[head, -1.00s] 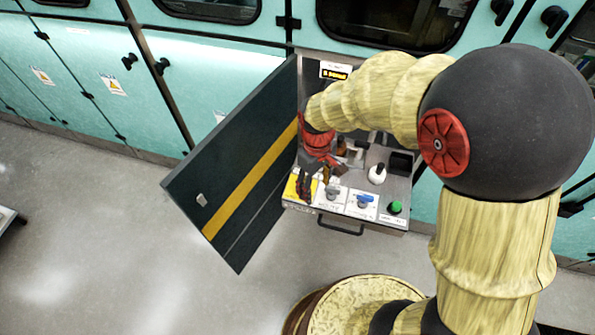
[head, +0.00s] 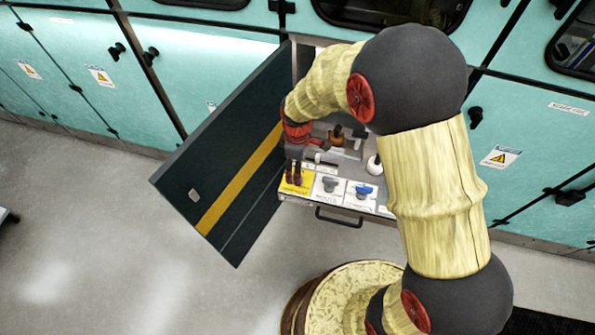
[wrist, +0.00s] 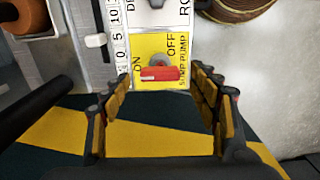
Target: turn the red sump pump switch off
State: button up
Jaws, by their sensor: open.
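The red sump pump switch (wrist: 160,73) shows in the wrist view, on a grey round base in a yellow plate (wrist: 180,46) marked ON at left and OFF at right. Its red handle lies roughly crosswise in the picture, below the two words. My gripper (wrist: 165,88) is open, one finger on each side of the handle, with a visible gap to each. I cannot tell how high the fingertips are above the plate. In the head view, my gripper (head: 294,173) is over the yellow plate (head: 298,187) at the drawer's front left corner, and the switch cannot be made out there.
A grey knob (head: 330,184) and a blue knob (head: 363,190) sit right of the yellow plate. An open dark door with a yellow stripe (head: 235,190) stands close on the left. A drawer handle (head: 338,218) juts out in front. The floor ahead is clear.

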jog(key=shift+f, duration=0.85)
jog(key=c, duration=0.3)
jog(key=c, duration=0.8)
jog(key=shift+c, duration=0.4)
